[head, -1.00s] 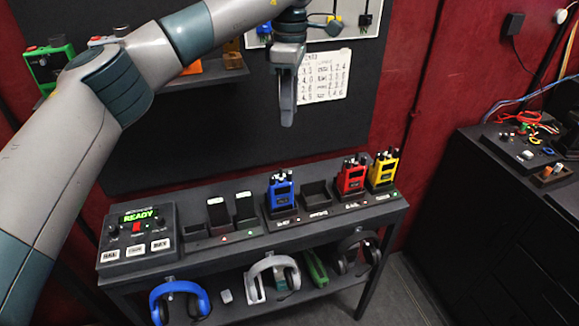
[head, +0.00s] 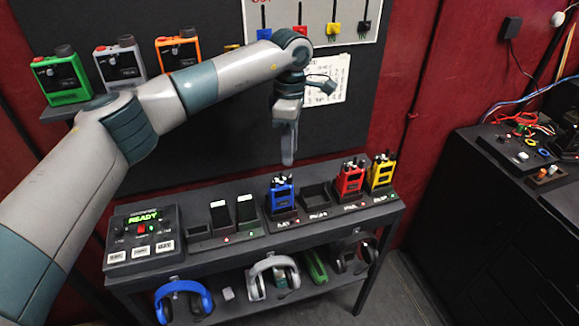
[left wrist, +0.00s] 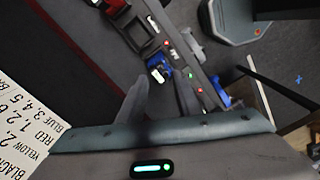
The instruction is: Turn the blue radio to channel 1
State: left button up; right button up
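The blue radio (head: 281,196) stands upright in a dark dock on the table, with its knobs on top. It also shows in the left wrist view (left wrist: 158,68), beyond my fingers. My left gripper (head: 288,160) points down just above and slightly behind the blue radio, apart from it. In the left wrist view my left gripper (left wrist: 160,96) shows two fingers apart with nothing between them, so it is open. The radio's channel marking is too small to read. My right gripper is not in view.
A red radio (head: 350,181) and a yellow radio (head: 381,174) stand to the right, past an empty dock (head: 315,194). A control box (head: 143,238) reading READY is at left. Headphones (head: 183,300) hang below. A printed sheet (left wrist: 28,130) hangs on the wall.

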aim_at(289, 176)
pick_arm(q)
notch_tip(289, 176, down, 7)
jog(key=p, duration=0.2)
jog(key=shift+r+p, duration=0.2)
jog(key=shift+p, duration=0.15)
jog(key=shift+f, duration=0.8)
grip_shut()
